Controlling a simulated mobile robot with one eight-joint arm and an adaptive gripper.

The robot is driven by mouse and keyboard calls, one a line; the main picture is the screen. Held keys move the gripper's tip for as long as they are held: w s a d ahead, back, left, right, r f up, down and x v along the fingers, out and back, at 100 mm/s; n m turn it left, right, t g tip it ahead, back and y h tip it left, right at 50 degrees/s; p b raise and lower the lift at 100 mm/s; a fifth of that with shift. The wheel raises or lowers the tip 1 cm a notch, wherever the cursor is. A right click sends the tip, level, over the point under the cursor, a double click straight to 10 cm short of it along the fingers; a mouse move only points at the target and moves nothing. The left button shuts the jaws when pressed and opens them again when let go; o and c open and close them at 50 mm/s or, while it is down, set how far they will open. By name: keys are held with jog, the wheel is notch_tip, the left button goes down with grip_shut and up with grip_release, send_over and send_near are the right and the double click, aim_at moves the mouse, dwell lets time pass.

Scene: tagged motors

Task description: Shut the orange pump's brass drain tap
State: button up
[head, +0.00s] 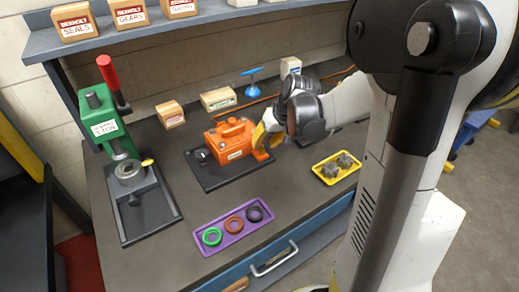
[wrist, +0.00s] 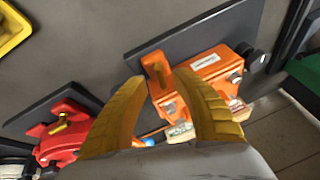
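The orange pump (head: 232,142) stands on a dark baseplate in the middle of the bench; it is at the upper right in the wrist view (wrist: 205,68). My gripper (head: 268,137) is at the pump's right end. In the wrist view my gripper (wrist: 160,80) has its two yellow fingers apart, with an orange end part (wrist: 154,62) of the pump showing between and just beyond the tips. A small brownish piece shows on that part; I cannot clearly make out the brass tap or its angle. I cannot tell whether a finger touches the pump.
A red pump (wrist: 65,140) on its own dark plate is at the wrist view's left. A green press (head: 115,140) stands at the bench's left. A purple tray of rings (head: 232,236) lies in front, and a yellow tray (head: 327,180) at right. Boxes and a blue-handled item (head: 253,80) stand behind.

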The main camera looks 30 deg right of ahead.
jog(key=shift+b+x, duration=0.35)
jog(key=shift+x, duration=1)
